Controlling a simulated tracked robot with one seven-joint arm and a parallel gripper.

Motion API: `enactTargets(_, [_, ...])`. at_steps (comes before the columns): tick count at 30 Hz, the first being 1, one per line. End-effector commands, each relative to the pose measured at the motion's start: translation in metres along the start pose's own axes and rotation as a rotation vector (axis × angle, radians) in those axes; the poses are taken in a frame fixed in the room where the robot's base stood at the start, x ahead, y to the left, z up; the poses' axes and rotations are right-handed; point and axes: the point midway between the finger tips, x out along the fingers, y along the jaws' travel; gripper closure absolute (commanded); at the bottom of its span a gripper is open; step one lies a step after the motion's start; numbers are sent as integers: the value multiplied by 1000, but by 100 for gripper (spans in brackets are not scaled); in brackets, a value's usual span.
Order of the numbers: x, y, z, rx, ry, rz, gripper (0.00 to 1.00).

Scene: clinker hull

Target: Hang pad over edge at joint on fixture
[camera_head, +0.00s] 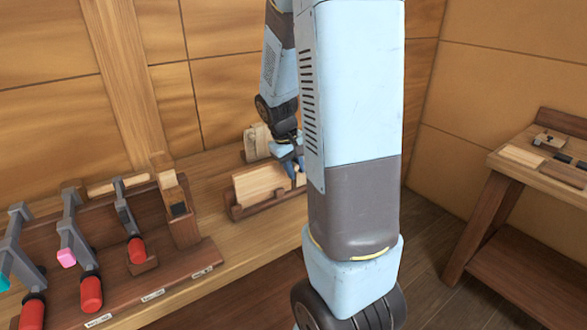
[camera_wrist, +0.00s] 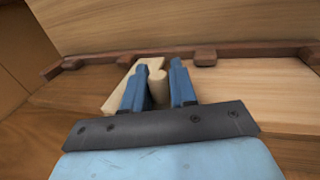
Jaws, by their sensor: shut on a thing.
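My gripper (camera_wrist: 158,84) has two blue fingers and is shut on a cream piece with a rounded end, which I take to be the pad (camera_wrist: 158,92). A flat cream part (camera_wrist: 119,88) shows beside the left finger; I cannot tell if it belongs to the same piece. A pale board (camera_wrist: 245,92) lies to the right and beyond the fingers, along a dark wooden rail of the fixture (camera_wrist: 130,58). In the head view the fixture (camera_head: 236,209) holds the pale board (camera_head: 258,184). My gripper (camera_head: 291,166) is just above its right end, partly hidden by my arm.
A rack on the left holds several clamps (camera_head: 127,220) with red handles. A wooden block with a dark slot (camera_head: 178,205) stands between rack and fixture. A second holder with a beige item (camera_head: 257,140) is behind. Another table (camera_head: 541,150) stands right, across open floor.

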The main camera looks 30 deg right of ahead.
Motion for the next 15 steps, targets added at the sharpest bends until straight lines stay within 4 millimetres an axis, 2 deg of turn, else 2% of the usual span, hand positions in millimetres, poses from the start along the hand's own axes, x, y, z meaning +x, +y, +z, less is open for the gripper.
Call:
enactTargets(9, [3,-1,0,-1,-1,0,100])
enactTargets(10, [3,-1,0,-1,-1,0,72])
enactTargets(15, [3,-1,0,-1,-1,0,55])
